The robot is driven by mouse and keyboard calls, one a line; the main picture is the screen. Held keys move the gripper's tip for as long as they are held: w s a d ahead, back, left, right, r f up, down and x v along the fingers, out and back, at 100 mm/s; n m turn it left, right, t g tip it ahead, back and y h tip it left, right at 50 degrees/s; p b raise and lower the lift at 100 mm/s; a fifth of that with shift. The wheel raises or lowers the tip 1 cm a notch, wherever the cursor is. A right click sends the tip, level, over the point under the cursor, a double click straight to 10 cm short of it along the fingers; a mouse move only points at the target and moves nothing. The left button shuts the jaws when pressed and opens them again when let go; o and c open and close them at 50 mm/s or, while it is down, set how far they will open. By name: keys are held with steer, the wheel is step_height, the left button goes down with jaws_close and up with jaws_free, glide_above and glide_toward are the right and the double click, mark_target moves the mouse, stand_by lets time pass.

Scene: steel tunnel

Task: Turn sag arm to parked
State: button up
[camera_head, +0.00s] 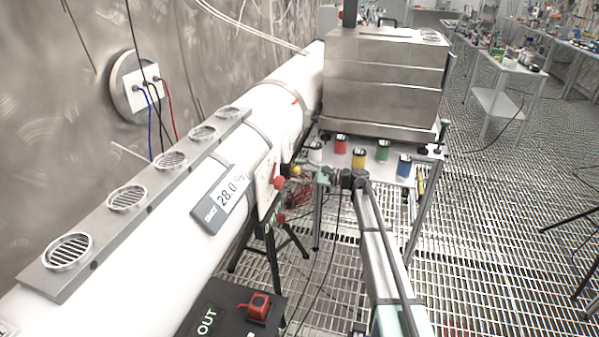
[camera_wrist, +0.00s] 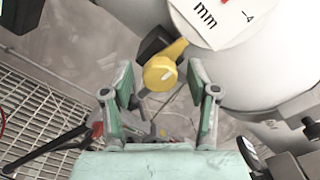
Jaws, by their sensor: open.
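A yellow knob with a short lever (camera_wrist: 160,73), apparently the sag arm, sits beside a white plate marked "mm" and "-4" (camera_wrist: 222,18). The lever points up and right in the wrist view, by a black block (camera_wrist: 154,43). The yellow part also shows small in the head view (camera_head: 295,170), beside the white pipe. My gripper (camera_wrist: 161,82) is open, its two green fingers on either side of the knob in the picture. I cannot tell whether either finger touches it. In the head view my gripper (camera_head: 318,175) is close to the yellow part. No "parked" mark is readable.
A white pipe (camera_head: 283,98) runs along the wall with a 28.0 display (camera_head: 222,199). Red knobs (camera_head: 279,183) are near my gripper. A table with coloured jars (camera_head: 359,157) and a steel box (camera_head: 385,85) stands behind. An OUT box with a red switch (camera_head: 258,306) is in front.

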jaws_close()
steer(key=shift+f+n+b, duration=0.1)
steer(key=shift+n+b, duration=0.3)
steer(key=shift+b, duration=0.25)
steer(key=n+b, duration=0.2)
steer(key=b, duration=0.2)
steer(key=shift+f+n, duration=0.15)
steer(key=shift+n, duration=0.15)
steer(key=n+b, duration=0.4)
steer(key=b, duration=0.2)
steer(key=shift+n, duration=0.3)
steer(key=n+b, duration=0.6)
steer(key=b, duration=0.1)
steer(key=shift+r+b, duration=0.2)
steer(key=shift+b, duration=0.1)
steer(key=n+b, duration=0.3)
steer(key=n, duration=0.1)
steer(key=shift+r+b, duration=0.3)
steer(key=shift+b, duration=0.05)
